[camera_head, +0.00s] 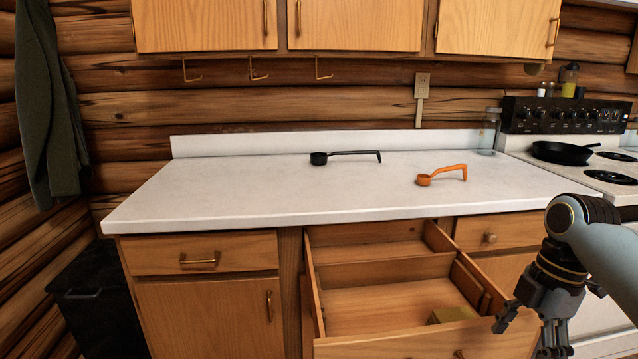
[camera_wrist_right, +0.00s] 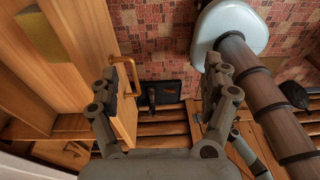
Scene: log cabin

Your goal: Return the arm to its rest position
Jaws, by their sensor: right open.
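My right arm comes in from the right side of the head view. Its gripper (camera_head: 530,338) is open, low beside the right front corner of a pulled-out drawer (camera_head: 390,300). The right wrist view shows the two fingers (camera_wrist_right: 160,85) spread apart with nothing held between them. The left finger there overlaps the wooden drawer front near its brass handle (camera_wrist_right: 130,75); I cannot tell whether they touch. My left gripper is in neither view.
A black scoop (camera_head: 320,158) and an orange scoop (camera_head: 425,180) lie on the white counter (camera_head: 230,195). A yellowish block (camera_head: 452,314) lies in the open drawer. The stove (camera_head: 580,170) with a black pan (camera_head: 560,152) stands at right. A black bin (camera_head: 95,300) stands at left.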

